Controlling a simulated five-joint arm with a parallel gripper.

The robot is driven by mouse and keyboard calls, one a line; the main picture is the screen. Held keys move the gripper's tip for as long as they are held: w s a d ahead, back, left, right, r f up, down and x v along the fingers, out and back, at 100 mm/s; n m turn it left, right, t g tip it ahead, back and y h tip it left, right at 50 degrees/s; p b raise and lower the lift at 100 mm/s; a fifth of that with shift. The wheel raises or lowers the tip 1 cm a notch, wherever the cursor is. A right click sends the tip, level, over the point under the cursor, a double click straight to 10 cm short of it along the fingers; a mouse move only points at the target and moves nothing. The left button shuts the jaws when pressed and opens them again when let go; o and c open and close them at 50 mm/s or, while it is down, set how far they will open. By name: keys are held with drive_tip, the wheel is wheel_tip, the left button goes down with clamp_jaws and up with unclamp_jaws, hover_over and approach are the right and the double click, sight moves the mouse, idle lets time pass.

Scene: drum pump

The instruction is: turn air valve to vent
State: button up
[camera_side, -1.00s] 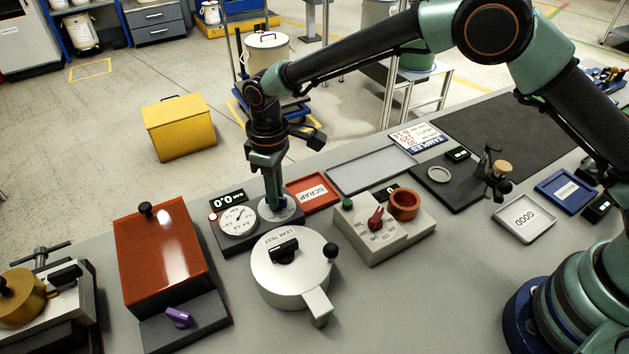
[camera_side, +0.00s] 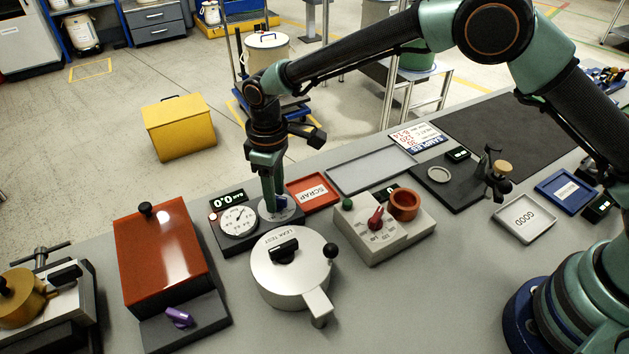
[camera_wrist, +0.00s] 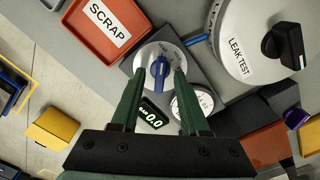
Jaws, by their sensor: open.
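The air valve is a blue lever knob (camera_wrist: 158,68) on a round, pale, lettered dial (camera_wrist: 174,54) in the wrist view. It also shows as a small blue patch in the side view (camera_side: 281,203), partly hidden by a finger. My gripper (camera_wrist: 160,73) points down over the dial, open, with one green finger on each side of the knob. In the side view my gripper (camera_side: 271,207) is low at the dial. I cannot tell whether the fingers touch the knob. The dial lettering is too small to read.
A pressure gauge (camera_side: 238,221) and a 0.0 display (camera_side: 228,199) sit beside the valve. The silver leak-test pot (camera_side: 287,283) stands close in front. The red SCRAP tray (camera_side: 325,190) lies right of my gripper. A red-lidded box (camera_side: 160,250) is at left.

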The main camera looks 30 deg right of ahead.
wheel_tip(320, 180, up, 12)
idle(0.5)
